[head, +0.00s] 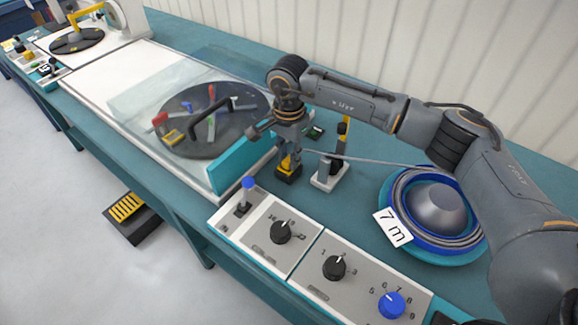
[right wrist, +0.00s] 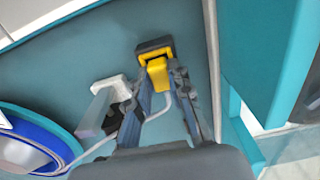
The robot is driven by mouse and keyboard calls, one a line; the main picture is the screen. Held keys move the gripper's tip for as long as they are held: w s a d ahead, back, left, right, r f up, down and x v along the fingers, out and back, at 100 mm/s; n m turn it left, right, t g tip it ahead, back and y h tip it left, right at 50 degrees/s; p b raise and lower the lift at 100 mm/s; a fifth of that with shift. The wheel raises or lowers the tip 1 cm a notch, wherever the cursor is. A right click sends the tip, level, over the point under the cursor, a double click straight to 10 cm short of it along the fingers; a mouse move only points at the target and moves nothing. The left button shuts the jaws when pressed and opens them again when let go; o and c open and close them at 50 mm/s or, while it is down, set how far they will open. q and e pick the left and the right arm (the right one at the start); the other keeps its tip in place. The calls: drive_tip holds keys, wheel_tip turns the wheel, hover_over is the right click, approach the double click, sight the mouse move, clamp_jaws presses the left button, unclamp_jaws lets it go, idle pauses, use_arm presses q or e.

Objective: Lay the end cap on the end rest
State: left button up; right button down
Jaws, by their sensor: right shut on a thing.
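My right gripper (head: 288,152) points down and is shut on the end of a thin grey cable (head: 375,161). A yellow piece (right wrist: 157,72), which looks like the end cap, shows at the fingertips in the right wrist view. I cannot tell whether cap and rest touch. My left gripper is not in view.
A blue cable reel (head: 437,207) labelled 7 m lies farther right. A control panel (head: 310,262) with knobs is in front. A clear-covered dark turntable (head: 205,125) is left.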

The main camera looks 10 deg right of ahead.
drive_tip(key=shift+s+f, duration=0.1)
drive_tip(key=shift+f, duration=0.1)
drive_tip(key=c, duration=1.1)
unclamp_jaws()
drive_tip(key=shift+c, duration=0.2)
drive_tip(key=o, duration=0.3)
drive_tip(key=shift+r, duration=0.4)
drive_tip(key=shift+r+p, duration=0.4)
drive_tip(key=shift+r, duration=0.25)
